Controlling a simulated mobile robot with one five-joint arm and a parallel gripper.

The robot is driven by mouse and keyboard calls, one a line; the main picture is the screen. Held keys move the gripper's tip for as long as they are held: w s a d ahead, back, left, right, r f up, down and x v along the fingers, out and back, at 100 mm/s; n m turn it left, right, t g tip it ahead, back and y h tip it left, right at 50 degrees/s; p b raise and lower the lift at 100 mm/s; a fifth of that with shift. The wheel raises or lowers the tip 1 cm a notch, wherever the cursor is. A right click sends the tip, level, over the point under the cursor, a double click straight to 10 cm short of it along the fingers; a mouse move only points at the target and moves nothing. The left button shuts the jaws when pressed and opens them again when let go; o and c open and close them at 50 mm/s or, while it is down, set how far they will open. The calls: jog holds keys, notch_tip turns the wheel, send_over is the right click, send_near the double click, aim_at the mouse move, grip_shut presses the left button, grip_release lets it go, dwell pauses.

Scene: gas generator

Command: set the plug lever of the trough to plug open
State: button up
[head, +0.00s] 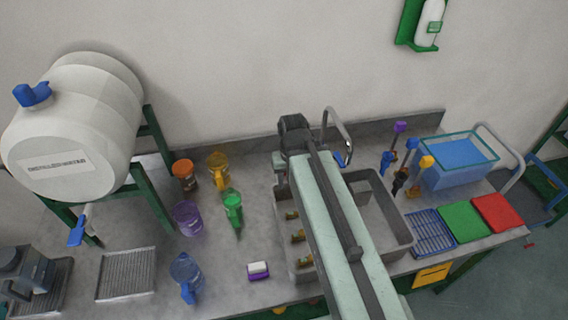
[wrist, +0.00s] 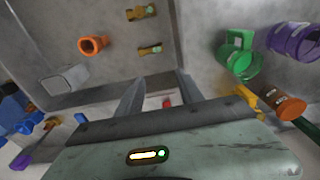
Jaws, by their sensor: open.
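The trough (head: 398,222) is a grey metal basin sunk in the bench, partly hidden under my arm. Several brass fittings (head: 298,236) show along its left side. In the wrist view, two brass fittings (wrist: 149,49) and an orange ring-shaped part (wrist: 93,45) show against grey trough surfaces. I cannot clearly pick out the plug lever; a small red spot (wrist: 167,102) shows between my fingers, but I cannot tell what it is. My gripper (wrist: 158,79) is open with nothing visible held, near the trough's back wall end. In the head view my arm hides its fingers.
A curved tap (head: 337,128) rises behind the trough. Left are a green jug (head: 233,207), a purple cup (head: 187,217) and a white sponge (head: 258,270). Right are brushes (head: 401,178), a blue tub (head: 455,165) and red and green mats (head: 497,212). A white tank (head: 85,115) stands far left.

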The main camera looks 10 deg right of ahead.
jog(key=w+t, duration=0.4)
jog(key=w, duration=0.7)
jog(key=b+x, duration=0.4)
jog(key=b, duration=0.1)
jog(key=d+b+x, duration=0.1)
jog(key=b+x, duration=0.2)
jog(key=shift+f, duration=0.15)
grip_shut()
dwell(0.4)
